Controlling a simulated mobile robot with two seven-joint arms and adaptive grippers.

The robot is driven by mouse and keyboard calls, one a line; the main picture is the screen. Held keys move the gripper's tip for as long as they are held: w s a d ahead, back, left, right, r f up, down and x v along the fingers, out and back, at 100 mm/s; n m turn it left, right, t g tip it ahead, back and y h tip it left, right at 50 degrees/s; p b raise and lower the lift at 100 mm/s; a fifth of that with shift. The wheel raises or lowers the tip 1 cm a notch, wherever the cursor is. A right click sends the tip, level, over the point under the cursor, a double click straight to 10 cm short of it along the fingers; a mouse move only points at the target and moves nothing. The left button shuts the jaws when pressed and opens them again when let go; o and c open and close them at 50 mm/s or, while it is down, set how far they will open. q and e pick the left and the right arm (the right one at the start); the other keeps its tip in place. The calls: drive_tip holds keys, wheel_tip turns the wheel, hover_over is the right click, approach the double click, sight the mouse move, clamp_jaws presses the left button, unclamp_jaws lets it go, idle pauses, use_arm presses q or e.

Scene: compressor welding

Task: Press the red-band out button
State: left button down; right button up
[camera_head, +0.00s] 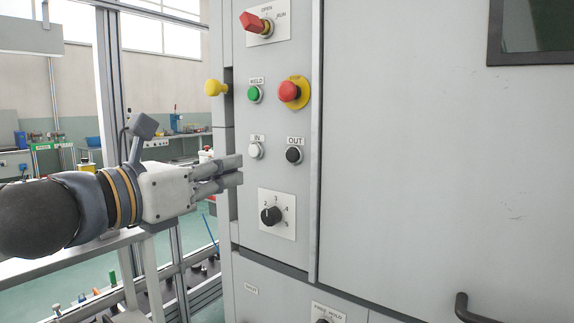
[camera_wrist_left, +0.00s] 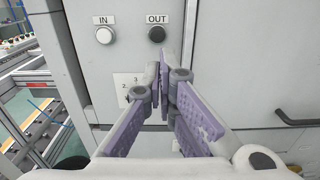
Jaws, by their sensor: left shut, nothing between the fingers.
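The OUT button (camera_head: 294,155) is black and sits under its OUT label on the grey cabinet panel; I see no red band on it. It also shows in the left wrist view (camera_wrist_left: 156,34), just above my fingertips. My left gripper (camera_head: 240,170) comes in from the left, with its fingers shut and empty. In the head view its tips are left of the OUT button and slightly lower, apart from it. In the left wrist view the gripper (camera_wrist_left: 163,62) points at the panel below the button. My right gripper is not in view.
The white IN button (camera_head: 256,151) is just left of OUT. Above are a green WELD button (camera_head: 254,94) and a red mushroom button (camera_head: 289,91) on a yellow plate. A numbered rotary knob (camera_head: 271,215) is below. A yellow knob (camera_head: 213,88) sticks out at the cabinet's left edge.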

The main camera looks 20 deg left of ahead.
sight(293, 156)
use_arm(q)
drive_tip(key=shift+a, duration=0.1)
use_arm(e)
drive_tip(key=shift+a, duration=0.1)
